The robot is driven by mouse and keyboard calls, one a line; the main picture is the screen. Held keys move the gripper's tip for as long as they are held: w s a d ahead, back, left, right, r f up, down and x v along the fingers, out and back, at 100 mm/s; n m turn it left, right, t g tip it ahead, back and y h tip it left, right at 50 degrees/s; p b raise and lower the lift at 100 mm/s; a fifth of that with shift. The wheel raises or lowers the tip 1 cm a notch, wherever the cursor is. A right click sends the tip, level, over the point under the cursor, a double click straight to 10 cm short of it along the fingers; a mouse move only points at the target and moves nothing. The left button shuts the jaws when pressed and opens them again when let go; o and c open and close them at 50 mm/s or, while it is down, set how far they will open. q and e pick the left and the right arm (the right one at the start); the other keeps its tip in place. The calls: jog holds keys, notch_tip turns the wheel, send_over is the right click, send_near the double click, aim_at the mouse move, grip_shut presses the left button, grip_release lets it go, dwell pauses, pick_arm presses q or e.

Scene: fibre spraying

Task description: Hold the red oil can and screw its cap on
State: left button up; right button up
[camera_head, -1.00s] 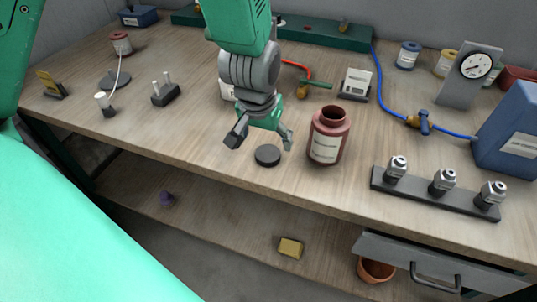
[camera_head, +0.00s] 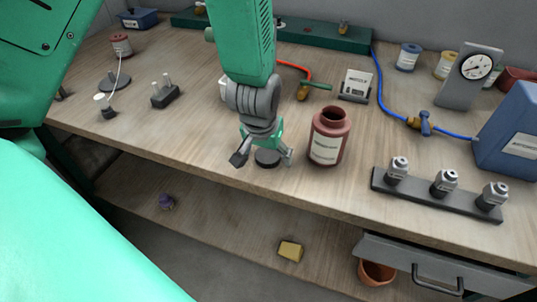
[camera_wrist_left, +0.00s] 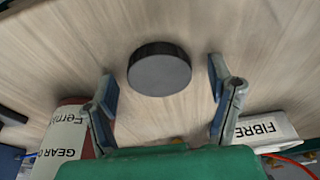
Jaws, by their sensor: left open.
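The red oil can (camera_head: 329,137) stands upright and open-topped on the bench, with a pale label on its side. In the left wrist view part of the can (camera_wrist_left: 67,135) shows at the lower left. The black round cap (camera_head: 267,158) lies flat on the bench to the left of the can. My left gripper (camera_head: 264,161) is open above the cap, fingers pointing down on either side of it. In the left wrist view the cap (camera_wrist_left: 159,70) lies just beyond the open fingertips, roughly between them, and nothing is held. My right gripper is not in view.
A dark rack with several metal nozzles (camera_head: 436,195) stands on the right near a blue box (camera_head: 511,137). A blue hose with a brass valve (camera_head: 424,123) crosses behind the can. An open drawer (camera_head: 440,270) juts out below the bench front.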

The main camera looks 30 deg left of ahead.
aim_at(268, 155)
pick_arm(q)
jog(key=c, duration=0.9)
jog(key=shift+o, duration=0.2)
jog(key=shift+r, duration=0.15)
notch_tip(268, 155, up, 10)
jog(key=p, duration=0.1)
jog(key=shift+d+f, duration=0.1)
jog(key=shift+f, duration=0.1)
